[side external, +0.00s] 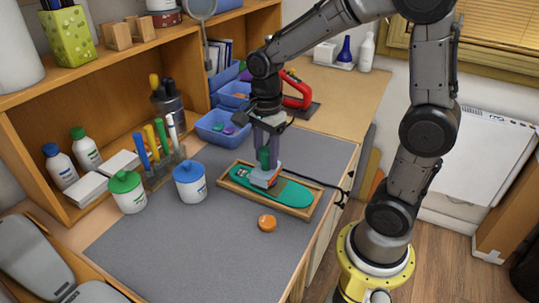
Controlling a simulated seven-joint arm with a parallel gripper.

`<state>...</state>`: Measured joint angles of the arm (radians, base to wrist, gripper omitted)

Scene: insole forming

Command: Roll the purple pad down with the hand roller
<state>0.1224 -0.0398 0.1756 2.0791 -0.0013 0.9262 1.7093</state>
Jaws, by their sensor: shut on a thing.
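My gripper (268,136) points down over the wooden tray (308,213) and is shut on the hand roller. The roller's green handle (263,157) shows between the fingers, and its pale head with an orange edge (264,177) is low over the insole. I cannot tell whether it touches. The teal insole (293,193) lies flat in the tray, with a dark patch near its middle beside the roller head. I cannot make out a purple pad on the insole; the roller head hides part of that area. A small purple piece (229,130) shows in a blue bin.
An orange disc (267,223) lies on the grey mat (190,252) in front of the tray. Two white jars (190,182) and a pen holder (163,168) stand to the left. The mat's front left is clear.

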